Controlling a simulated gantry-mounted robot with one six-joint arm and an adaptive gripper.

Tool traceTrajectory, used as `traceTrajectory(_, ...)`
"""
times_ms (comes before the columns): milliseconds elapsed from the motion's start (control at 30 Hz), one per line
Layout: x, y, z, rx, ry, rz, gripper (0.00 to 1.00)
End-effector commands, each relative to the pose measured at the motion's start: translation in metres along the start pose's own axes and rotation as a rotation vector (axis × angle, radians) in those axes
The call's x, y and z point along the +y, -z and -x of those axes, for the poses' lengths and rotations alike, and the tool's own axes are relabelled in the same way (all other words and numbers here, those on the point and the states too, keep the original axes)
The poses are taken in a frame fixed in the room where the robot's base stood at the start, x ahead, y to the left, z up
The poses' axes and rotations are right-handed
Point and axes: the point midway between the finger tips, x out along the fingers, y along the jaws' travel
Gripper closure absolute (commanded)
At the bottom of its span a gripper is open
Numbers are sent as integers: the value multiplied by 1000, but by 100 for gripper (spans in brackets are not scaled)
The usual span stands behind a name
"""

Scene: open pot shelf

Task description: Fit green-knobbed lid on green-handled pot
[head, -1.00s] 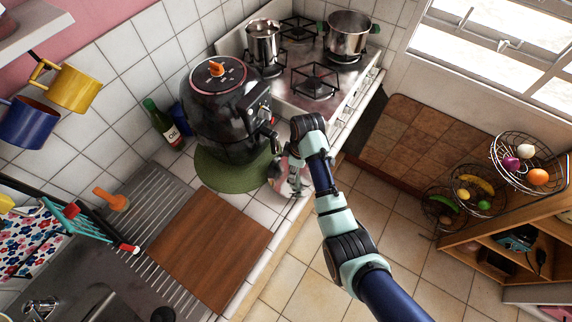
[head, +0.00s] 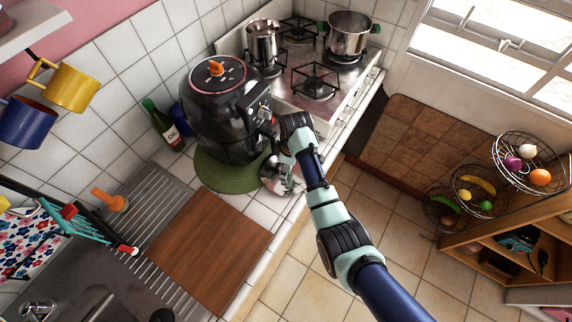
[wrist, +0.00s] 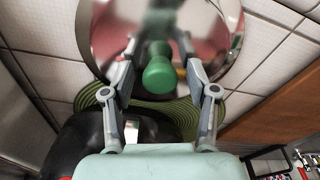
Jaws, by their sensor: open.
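The lid (head: 272,182) is a shiny steel disc on the white tiled counter, beside the green mat. In the wrist view the lid (wrist: 225,20) fills the upper middle, and its green knob (wrist: 158,72) stands between my fingers. My gripper (wrist: 157,52) is open, with one finger on each side of the knob; I cannot tell whether they touch it. In the head view my gripper (head: 284,160) is over the lid and partly hidden by my wrist. The green-handled pot (head: 346,42) stands uncovered on the back right of the stove.
A black air fryer (head: 215,115) stands on the green mat (head: 222,180), close left of my gripper. A second steel pot (head: 262,45) is on the stove (head: 290,75). A wooden board (head: 210,250) lies in front. The front right burner is free.

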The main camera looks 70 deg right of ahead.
Motion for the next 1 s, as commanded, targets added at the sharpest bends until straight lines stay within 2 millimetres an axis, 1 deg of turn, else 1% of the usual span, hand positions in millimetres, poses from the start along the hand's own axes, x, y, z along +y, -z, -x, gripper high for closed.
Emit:
traceTrajectory(67,0,0,1,0,0,0,42)
traceTrajectory(167,0,1,9,1,-2,0,42)
traceTrajectory(267,1,1,28,2,-3,0,42)
traceTrajectory(400,1,2,65,3,-4,0,42)
traceTrajectory(500,1,1,89,2,-3,1,42)
traceTrajectory(633,0,1,113,1,-1,1,42)
traceTrajectory(700,1,1,120,1,-1,1,42)
traceTrajectory(767,0,1,123,1,-1,0,42)
traceTrajectory(1000,0,0,124,0,0,0,42)
